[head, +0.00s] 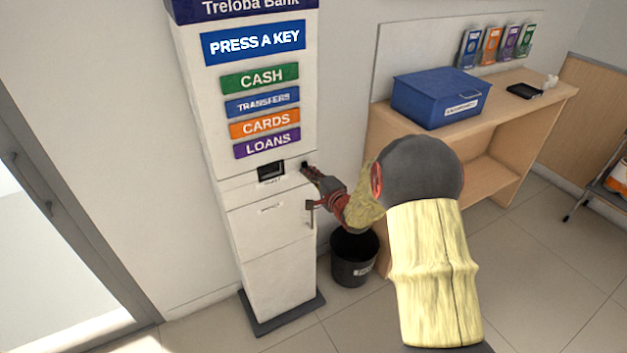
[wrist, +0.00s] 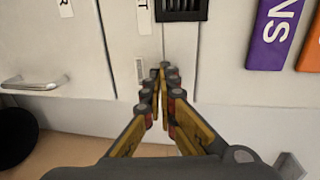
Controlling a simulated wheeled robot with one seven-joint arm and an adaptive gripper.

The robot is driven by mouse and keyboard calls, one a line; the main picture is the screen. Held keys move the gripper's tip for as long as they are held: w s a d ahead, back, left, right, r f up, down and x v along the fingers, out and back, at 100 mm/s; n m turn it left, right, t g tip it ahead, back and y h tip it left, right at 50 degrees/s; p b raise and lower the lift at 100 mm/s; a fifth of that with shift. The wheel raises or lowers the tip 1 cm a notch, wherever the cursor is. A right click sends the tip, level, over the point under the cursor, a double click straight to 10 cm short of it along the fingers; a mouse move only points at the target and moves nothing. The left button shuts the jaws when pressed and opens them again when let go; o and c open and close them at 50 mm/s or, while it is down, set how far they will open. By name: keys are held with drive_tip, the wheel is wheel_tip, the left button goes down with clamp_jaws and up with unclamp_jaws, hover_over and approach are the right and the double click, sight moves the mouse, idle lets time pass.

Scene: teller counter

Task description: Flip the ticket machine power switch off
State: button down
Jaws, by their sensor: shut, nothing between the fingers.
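The ticket machine (head: 270,265) is a tall white cabinet with coloured keys and a dark ticket slot (head: 271,171). The slot also shows at the top of the wrist view (wrist: 181,9). My gripper (head: 306,168) is shut and empty, its tips at the right part of the machine's front, beside the slot. In the wrist view its tips (wrist: 163,70) meet in front of the white panel, next to a small label (wrist: 139,71). I cannot make out the power switch; the fingertips may cover it. I cannot tell whether the tips touch the panel.
A door handle (head: 310,214) sticks out below my gripper. A black bin (head: 354,258) stands on the floor beside the machine. A wooden counter (head: 545,92) with a blue box (head: 440,98) is to the right. Floor in front of the machine is clear.

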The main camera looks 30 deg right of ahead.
drive_tip(key=shift+w, duration=0.1)
idle(0.3)
drive_tip(key=shift+w+f+t+b, duration=0.35)
drive_tip(key=shift+t+b, duration=0.35)
drive_tip(key=shift+b, duration=0.5)
